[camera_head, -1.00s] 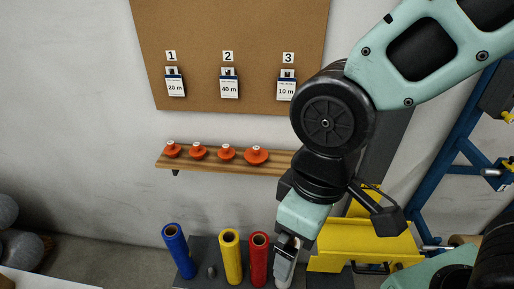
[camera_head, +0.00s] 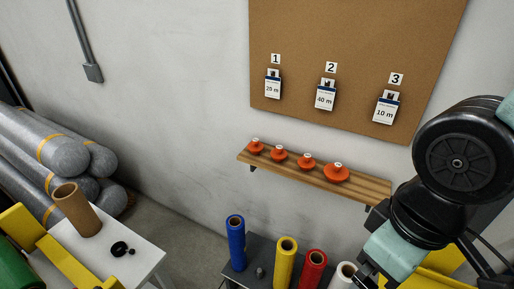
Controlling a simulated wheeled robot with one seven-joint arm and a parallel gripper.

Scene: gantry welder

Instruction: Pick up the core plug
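No label marks the core plug, and I cannot tell for certain which thing it is. A small black round piece (camera_head: 119,248) with a smaller knob beside it lies on the white table at the lower left, near a brown cardboard tube. Several orange-red discs with pale tops (camera_head: 307,162) sit in a row on the wooden shelf. A small grey piece (camera_head: 260,272) stands on the dark table between the blue and yellow rolls. My gripper (camera_head: 367,278) is at the bottom edge, right of the white roll and far from the black piece; its fingers are mostly cut off.
Blue (camera_head: 236,245), yellow (camera_head: 285,264), red (camera_head: 313,270) and white (camera_head: 344,276) rolls stand upright on the dark table (camera_head: 228,271). The brown tube (camera_head: 77,211) stands on the white table (camera_head: 137,246). Grey rolls (camera_head: 52,150) are stacked left. A cork board (camera_head: 345,50) hangs above the shelf (camera_head: 361,184).

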